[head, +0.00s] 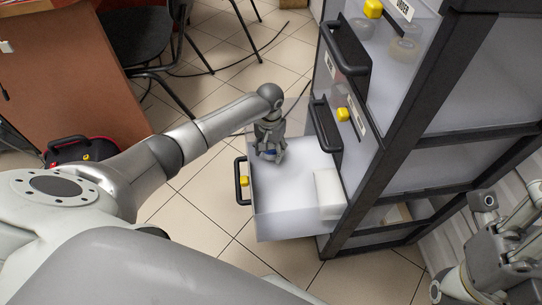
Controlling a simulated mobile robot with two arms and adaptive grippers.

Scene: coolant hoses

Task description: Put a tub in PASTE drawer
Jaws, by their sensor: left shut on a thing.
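My left gripper (269,153) points down over the pulled-out, translucent white bottom drawer (283,208). It is shut on a small tub with some blue (271,154), mostly hidden by the fingers. The tub is over the far left part of the drawer; I cannot tell whether it touches the floor of it. No label on this drawer can be read from here, so I cannot tell if it is PASTE.
A white block (328,190) lies in the drawer's right part. The black-framed cabinet (363,195) has other drawers above, with black handles (325,126) and yellow catches (343,114). Round containers (404,50) show in the top one. A chair (137,38) stands back left. Tiled floor is free left of the drawer.

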